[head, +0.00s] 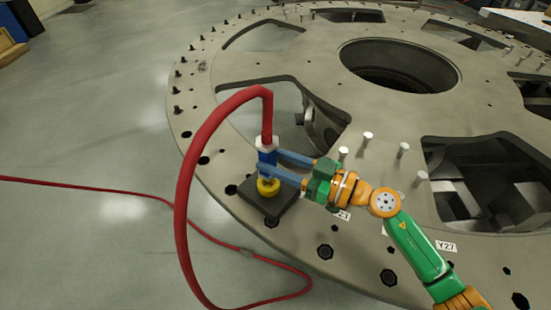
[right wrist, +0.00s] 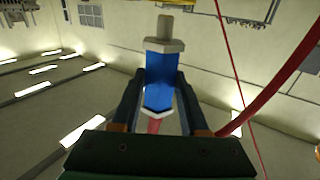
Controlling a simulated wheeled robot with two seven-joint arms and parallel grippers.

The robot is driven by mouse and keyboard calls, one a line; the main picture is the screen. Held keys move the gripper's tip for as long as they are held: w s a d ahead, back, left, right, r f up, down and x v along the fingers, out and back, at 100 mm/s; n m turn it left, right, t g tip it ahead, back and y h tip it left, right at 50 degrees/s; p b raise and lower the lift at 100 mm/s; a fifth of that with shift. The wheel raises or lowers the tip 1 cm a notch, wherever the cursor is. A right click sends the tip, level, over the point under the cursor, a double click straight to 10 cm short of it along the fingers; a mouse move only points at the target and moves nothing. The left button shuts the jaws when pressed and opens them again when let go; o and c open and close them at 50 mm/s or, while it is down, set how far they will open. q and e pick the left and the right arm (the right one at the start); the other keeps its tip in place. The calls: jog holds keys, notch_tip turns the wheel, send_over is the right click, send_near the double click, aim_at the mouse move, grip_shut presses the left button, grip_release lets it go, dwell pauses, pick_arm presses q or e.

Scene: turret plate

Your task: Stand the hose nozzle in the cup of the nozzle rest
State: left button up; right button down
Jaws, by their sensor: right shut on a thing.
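The hose nozzle (head: 267,156) has a blue body and a pale collar, with the red hose (head: 237,96) rising from its top. My right gripper (head: 267,163) is shut on the blue body and holds it roughly upright. The right wrist view shows the nozzle (right wrist: 160,80) between the two fingers (right wrist: 160,95). The nozzle rest is a yellow cup (head: 268,188) on a dark square base (head: 275,207), directly below the nozzle in the head view. The nozzle's lower end is hard to make out, so I cannot tell whether it is inside the cup. My left gripper is not in view.
The large grey turret plate (head: 228,165) carries the rest near its edge. It has big openings, bolt holes and several upright pins (head: 403,149) close to my right arm. The hose loops past the plate's edge and down to the floor (head: 90,120).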

jog(key=shift+f+b, duration=1)
jog(key=shift+f, duration=0.8)
dwell(0.9)
